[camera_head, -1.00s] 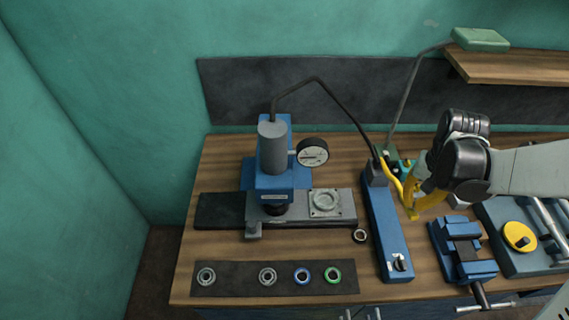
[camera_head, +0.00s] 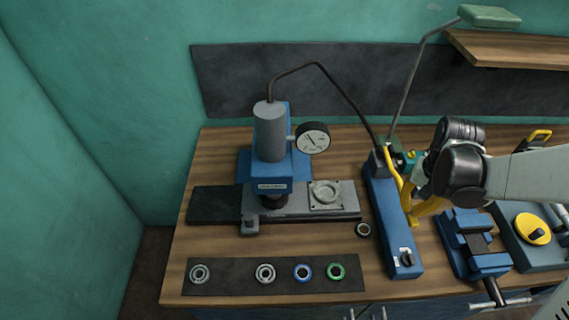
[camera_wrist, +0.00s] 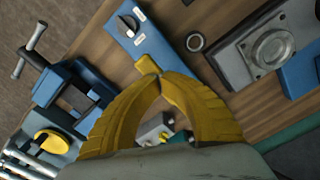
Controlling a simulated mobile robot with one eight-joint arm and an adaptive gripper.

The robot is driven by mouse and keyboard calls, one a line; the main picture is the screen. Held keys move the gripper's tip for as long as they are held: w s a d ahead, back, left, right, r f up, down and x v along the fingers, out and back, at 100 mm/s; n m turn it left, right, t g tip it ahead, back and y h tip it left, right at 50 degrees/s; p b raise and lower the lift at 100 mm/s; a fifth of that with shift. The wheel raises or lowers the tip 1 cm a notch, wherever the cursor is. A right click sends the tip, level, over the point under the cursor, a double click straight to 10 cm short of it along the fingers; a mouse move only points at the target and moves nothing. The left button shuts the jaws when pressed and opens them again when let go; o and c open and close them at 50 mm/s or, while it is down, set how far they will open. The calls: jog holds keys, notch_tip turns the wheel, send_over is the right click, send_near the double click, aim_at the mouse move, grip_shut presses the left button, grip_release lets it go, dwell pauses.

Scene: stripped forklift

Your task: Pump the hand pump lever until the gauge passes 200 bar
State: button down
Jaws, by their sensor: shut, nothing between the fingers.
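The hand pump (camera_head: 388,222) is a long blue body on the bench with a black knob (camera_head: 406,257) at its front end; in the wrist view its knob end (camera_wrist: 140,35) lies beyond my fingertips. My gripper (camera_head: 412,218) has yellow fingers, shut and empty, close beside the right side of the pump. The fingertips meet in the wrist view (camera_wrist: 149,66). The round white gauge (camera_head: 313,138) is on the blue press (camera_head: 272,165). Its needle slants, but the numbers are too small to read.
A blue vise (camera_head: 470,243) stands right of the pump, with a blue-grey device with a yellow dial (camera_head: 532,230) beyond it. Several rings lie on a dark mat (camera_head: 230,277) at the front left, and one loose ring (camera_head: 363,229) lies near the pump. A hose (camera_head: 345,95) arches from press to pump.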

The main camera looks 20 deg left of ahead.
notch_tip(320, 180, down, 3)
jog(key=shift+b, duration=0.95)
notch_tip(320, 180, up, 10)
jog(key=p, duration=0.7)
jog(key=shift+w+r, duration=0.15)
jog(key=shift+r, duration=0.05)
jog(key=shift+f, duration=0.1)
notch_tip(320, 180, down, 10)
jog(key=b, duration=0.9)
jog(key=shift+f, duration=0.2)
notch_tip(320, 180, up, 11)
jog(key=p, duration=0.7)
jog(key=shift+f+p, duration=0.2)
jog(key=shift+p, duration=0.15)
jog(key=shift+f, duration=0.1)
